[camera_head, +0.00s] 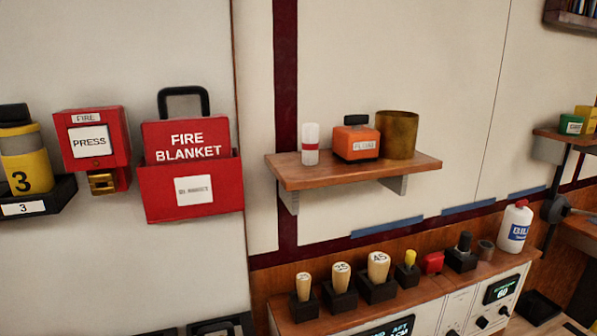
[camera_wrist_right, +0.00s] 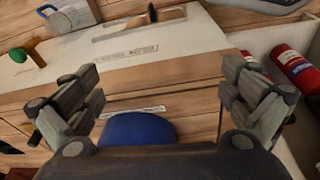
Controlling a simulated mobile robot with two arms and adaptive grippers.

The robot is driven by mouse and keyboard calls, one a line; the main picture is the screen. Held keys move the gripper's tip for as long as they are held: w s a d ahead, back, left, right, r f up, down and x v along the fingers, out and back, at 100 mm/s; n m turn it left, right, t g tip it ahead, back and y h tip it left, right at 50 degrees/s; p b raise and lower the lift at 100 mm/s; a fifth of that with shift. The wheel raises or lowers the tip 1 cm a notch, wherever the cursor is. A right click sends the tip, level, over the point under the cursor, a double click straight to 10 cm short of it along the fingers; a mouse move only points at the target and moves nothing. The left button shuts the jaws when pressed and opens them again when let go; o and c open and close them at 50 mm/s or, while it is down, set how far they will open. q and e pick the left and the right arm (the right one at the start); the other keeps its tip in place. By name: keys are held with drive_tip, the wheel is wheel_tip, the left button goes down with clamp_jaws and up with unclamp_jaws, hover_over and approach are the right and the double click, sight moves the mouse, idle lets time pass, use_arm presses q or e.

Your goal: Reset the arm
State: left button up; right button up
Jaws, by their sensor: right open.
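My right gripper (camera_wrist_right: 160,105) shows in the right wrist view with its two fingers spread wide at left and right. It is open, with nothing between the fingertips. A wooden front with white label strips lies beyond it. Neither gripper shows in the head view, and my left gripper is in no view. The head view shows a wall with a wooden shelf (camera_head: 350,172) and a panel ledge (camera_head: 415,292) below it.
A red fire blanket box (camera_head: 190,210) and a red press box (camera_head: 92,142) hang at left. In the wrist view, a blue rounded object (camera_wrist_right: 137,129) and red cylinders (camera_wrist_right: 290,65) are near the gripper.

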drive_tip(key=s+d+f+g, duration=0.1)
drive_tip(key=s+d+f, duration=0.2)
drive_tip(key=s+f, duration=1.5)
drive_tip(key=shift+f+p, duration=0.15)
drive_tip(key=shift+p, duration=0.2)
drive_tip(key=shift+s+d, duration=0.1)
idle(0.5)
